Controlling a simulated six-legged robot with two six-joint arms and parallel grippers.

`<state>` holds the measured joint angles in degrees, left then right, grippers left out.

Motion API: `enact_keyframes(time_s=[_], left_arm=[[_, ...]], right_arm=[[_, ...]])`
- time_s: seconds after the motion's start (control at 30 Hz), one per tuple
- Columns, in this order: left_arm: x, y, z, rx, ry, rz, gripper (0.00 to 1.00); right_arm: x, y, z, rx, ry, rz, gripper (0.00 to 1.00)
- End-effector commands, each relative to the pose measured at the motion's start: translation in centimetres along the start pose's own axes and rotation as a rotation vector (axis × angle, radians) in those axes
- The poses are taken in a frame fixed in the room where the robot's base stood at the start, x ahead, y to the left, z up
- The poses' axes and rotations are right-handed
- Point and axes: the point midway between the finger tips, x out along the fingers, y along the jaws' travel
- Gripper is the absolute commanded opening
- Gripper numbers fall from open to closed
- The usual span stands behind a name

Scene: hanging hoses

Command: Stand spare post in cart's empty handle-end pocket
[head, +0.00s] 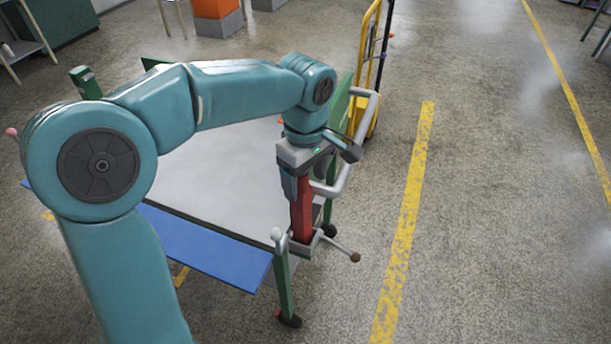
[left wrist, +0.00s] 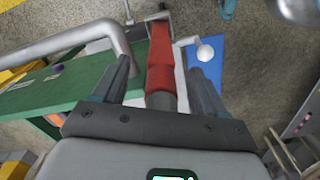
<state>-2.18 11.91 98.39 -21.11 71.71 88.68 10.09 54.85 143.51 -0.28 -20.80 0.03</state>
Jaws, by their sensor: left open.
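A red post (head: 301,213) stands nearly upright at the near right corner of the cart (head: 215,185), beside its pale tubular handle (head: 347,180). Its foot is in or at the grey corner pocket (head: 306,246); how deep it sits I cannot tell. My left gripper (head: 303,183) is above the corner, pointing down around the post's upper part. In the left wrist view the red post (left wrist: 160,62) lies between my two separated fingers, with a gap on each side. The post's top is hidden by the gripper in the head view. My right gripper is not in view.
A lever with a dark red knob (head: 355,257) sticks out right of the corner; a pale ball knob (head: 276,234) is on its left. A blue panel (head: 205,245) and a green panel (head: 341,108) edge the cart. A yellow hand truck (head: 366,70) stands behind. Floor at right is clear.

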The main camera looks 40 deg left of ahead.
Motion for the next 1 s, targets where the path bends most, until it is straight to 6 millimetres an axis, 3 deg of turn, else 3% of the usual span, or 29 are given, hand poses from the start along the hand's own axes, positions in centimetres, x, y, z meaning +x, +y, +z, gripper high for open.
enact_keyframes(time_s=[0.17,0.6,0.8,1.0], left_arm=[[-1.1,0.1,0.0,0.0,0.0,0.002,0.72],[-10.4,0.1,0.0,0.0,0.0,0.003,0.72],[-12.0,0.0,0.0,0.0,0.0,0.001,0.72],[-12.0,0.0,0.0,0.0,0.0,0.0,0.72]], right_arm=[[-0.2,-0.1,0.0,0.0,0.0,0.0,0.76],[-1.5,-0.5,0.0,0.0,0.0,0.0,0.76],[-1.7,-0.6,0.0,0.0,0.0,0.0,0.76],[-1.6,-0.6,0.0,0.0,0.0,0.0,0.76]])
